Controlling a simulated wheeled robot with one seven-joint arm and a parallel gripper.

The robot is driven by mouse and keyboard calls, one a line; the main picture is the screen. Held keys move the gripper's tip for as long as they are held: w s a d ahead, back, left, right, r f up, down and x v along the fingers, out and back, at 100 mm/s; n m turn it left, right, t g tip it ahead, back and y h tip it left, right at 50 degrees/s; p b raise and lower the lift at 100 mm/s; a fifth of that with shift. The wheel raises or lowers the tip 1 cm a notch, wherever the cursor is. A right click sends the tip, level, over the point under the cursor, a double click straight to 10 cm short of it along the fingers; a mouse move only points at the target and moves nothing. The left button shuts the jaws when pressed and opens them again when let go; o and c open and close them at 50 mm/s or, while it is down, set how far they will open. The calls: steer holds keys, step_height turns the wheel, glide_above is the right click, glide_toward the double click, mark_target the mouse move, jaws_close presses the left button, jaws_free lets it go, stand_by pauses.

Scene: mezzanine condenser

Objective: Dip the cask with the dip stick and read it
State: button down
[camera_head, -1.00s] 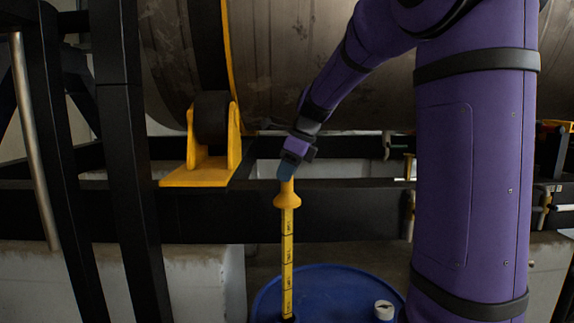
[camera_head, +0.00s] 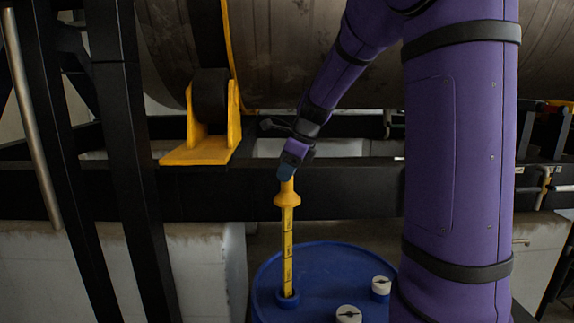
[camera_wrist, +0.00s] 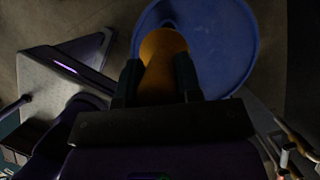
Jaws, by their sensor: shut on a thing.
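The yellow dip stick (camera_head: 287,245) with dark graduation marks stands upright in the head view. Its lower end goes into a raised opening in the top of the blue cask (camera_head: 330,262); the part inside is hidden. My gripper (camera_head: 287,174) is shut on the stick's yellow handle, above its wide collar. In the wrist view the two dark fingers (camera_wrist: 158,80) sit on either side of the orange-yellow handle (camera_wrist: 160,52), with the blue cask top (camera_wrist: 222,50) beyond. I cannot read a level on the stick.
A black frame beam (camera_head: 350,192) runs behind. A yellow roller bracket (camera_head: 205,140) and a large metal cylinder (camera_head: 290,60) are above. Black posts (camera_head: 130,150) stand at left.

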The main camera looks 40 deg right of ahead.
mark_target(283, 275)
steer(key=shift+f, duration=15.5)
